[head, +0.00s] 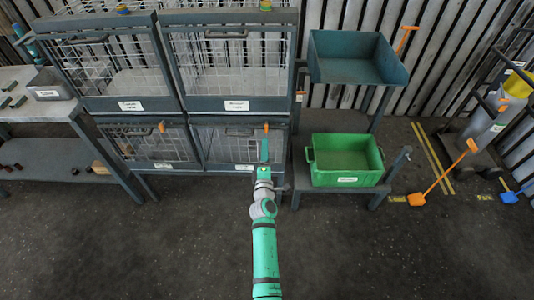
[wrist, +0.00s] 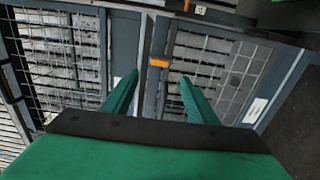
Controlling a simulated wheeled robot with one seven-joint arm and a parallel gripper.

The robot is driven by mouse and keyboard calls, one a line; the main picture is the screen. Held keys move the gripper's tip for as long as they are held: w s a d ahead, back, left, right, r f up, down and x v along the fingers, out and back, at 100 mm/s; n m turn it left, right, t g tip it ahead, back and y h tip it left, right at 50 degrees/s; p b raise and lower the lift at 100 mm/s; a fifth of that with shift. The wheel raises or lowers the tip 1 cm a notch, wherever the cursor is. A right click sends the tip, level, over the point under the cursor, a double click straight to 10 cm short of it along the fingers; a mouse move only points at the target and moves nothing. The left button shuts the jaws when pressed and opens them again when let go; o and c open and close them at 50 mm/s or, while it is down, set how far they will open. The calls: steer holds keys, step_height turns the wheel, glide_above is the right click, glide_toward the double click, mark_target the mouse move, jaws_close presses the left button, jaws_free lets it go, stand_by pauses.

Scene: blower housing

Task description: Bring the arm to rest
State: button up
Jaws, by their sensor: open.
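My arm (head: 265,240) reaches forward from the bottom middle of the head view toward the lower cage doors. My gripper (head: 264,150) is at its far end, in front of the lower right cage door (head: 225,146). In the wrist view my gripper (wrist: 158,92) shows two green fingers, spread apart with nothing between them. Beyond the fingers are an orange latch (wrist: 158,62) and the mesh doors. Both lower doors look shut in the head view. I cannot tell the exact gap between my fingertips and the door.
A green crate (head: 345,178) stands on a low stand right of my arm, below a grey-blue bin (head: 352,75). A workbench (head: 40,105) is at the left. An orange shovel (head: 418,198) and a gas cylinder (head: 485,125) are at the right. The foreground floor is clear.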

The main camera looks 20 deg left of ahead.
steer(key=shift+s, duration=0.1)
stand_by(0.3)
steer(key=s+d+f+m+h, duration=0.15)
steer(key=s+d+m, duration=0.3)
steer(key=s, duration=0.45)
steer(key=s+d+f+m+h, duration=0.15)
steer(key=s+d+m, duration=0.3)
steer(key=s, duration=0.45)
steer(key=s+d+f+m+h, duration=0.15)
steer(key=s+d+m, duration=0.3)
steer(key=s, duration=0.45)
steer(key=s+d+r+m+h, duration=0.1)
steer(key=s+d+r+m, duration=0.2)
steer(key=s, duration=0.4)
steer(key=s+d+r+m+h, duration=0.1)
steer(key=s+d+r+m, duration=0.2)
steer(key=s+d+r, duration=0.2)
steer(key=s+d+r+m+g+h, duration=0.1)
steer(key=s+d+r+m, duration=0.2)
steer(key=s+d, duration=0.5)
steer(key=shift+s+d+r, duration=0.25)
steer(key=shift+s+r, duration=0.25)
steer(key=shift+s, duration=0.35)
steer(key=shift+m, duration=0.25)
